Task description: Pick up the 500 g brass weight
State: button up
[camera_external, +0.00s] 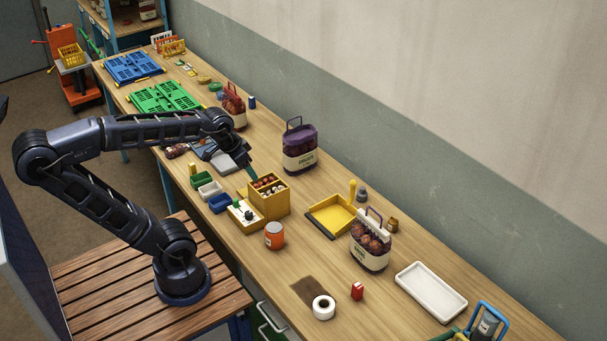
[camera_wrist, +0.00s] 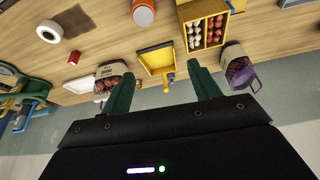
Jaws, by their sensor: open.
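A small brass-coloured piece (camera_external: 392,224), which looks like the brass weight, stands on the bench just behind a sack of brown produce (camera_external: 370,245) in the external view. Its marking is too small to read. My gripper (camera_external: 250,172) is above the bench, close over the yellow divided box (camera_external: 270,208), well to the left of the brass piece. In the wrist view my gripper (camera_wrist: 163,75) shows two green fingers spread apart with nothing between them.
A purple sack (camera_external: 299,148) stands near the wall. A white tray (camera_external: 431,290), orange jar (camera_external: 274,236) and tape roll (camera_external: 323,307) are nearer the right end.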

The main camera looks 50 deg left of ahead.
jog(key=w+d+m, duration=0.2)
jog(key=w+d, duration=0.2)
jog(key=w, duration=0.8)
jog(key=m+g+h, duration=0.1)
jog(key=m+h, duration=0.1)
jog(key=m, duration=0.3)
send_over(393, 221)
jog(key=s+a, duration=0.2)
notch_tip(393, 221, down, 22)
jog(key=x, duration=0.4)
jog(key=shift+f, duration=0.35)
jog(key=x, duration=0.4)
jog(key=shift+s+d+f, duration=0.1)
jog(key=shift+s+f, duration=0.15)
jog(key=shift+f, duration=0.25)
jog(key=shift+w+d+f, duration=0.1)
jog(key=shift+w+f, duration=0.1)
jog(key=shift+f, duration=0.2)
